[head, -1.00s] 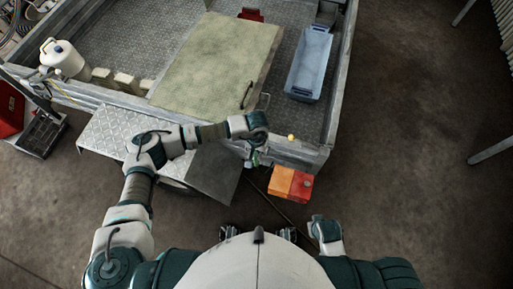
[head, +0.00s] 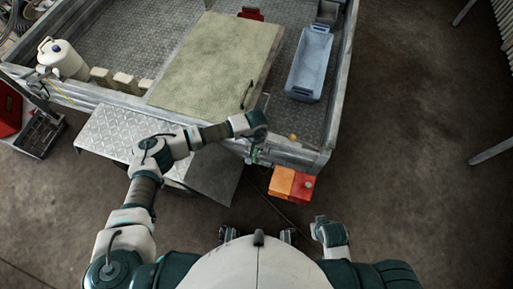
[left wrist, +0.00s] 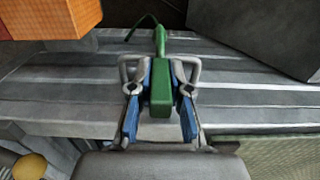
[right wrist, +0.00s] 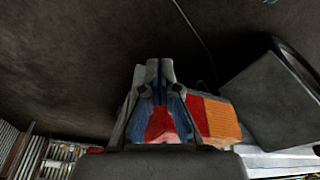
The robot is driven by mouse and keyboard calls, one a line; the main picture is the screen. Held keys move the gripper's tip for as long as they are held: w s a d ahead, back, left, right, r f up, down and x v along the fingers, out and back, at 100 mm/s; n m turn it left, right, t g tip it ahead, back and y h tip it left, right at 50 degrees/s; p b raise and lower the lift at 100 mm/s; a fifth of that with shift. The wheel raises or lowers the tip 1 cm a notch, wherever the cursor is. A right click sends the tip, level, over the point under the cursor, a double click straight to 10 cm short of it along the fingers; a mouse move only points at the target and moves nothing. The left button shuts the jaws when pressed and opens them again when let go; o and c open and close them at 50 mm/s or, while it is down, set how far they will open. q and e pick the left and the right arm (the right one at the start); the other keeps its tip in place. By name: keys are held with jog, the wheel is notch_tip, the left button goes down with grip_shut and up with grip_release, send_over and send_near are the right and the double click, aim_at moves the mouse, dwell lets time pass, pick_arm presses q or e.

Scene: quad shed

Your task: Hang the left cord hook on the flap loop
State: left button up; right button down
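My left gripper (head: 256,156) is at the trailer's near edge. The hook shows only as a small green patch in the head view (head: 256,154). A thin black curved piece (head: 247,94) stands at the right edge of the pale green board; I cannot tell whether it is the flap loop. My right gripper (head: 319,222) is apart from the trailer, and its fingers (right wrist: 157,72) look shut and empty.
An orange and red lamp (head: 291,184) is on the trailer's near corner. A blue crate (head: 309,64) stands in the trailer bed, right of the pale green board (head: 215,65). A metal plate (head: 120,135) juts out at left.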

pick_arm(q)
jog(key=o, duration=0.4)
pick_arm(e)
jog(key=shift+r, duration=0.1)
pick_arm(q)
jog(key=shift+r, duration=0.1)
jog(key=shift+r+p, duration=0.35)
jog(key=shift+p, duration=0.05)
jog(key=r, duration=0.8)
jog(key=r+p, duration=0.1)
jog(key=r, duration=0.7)
jog(key=shift+a+r, duration=0.2)
jog(key=shift+r, duration=0.05)
pick_arm(e)
jog(key=x, duration=0.5)
jog(key=shift+s, duration=0.4)
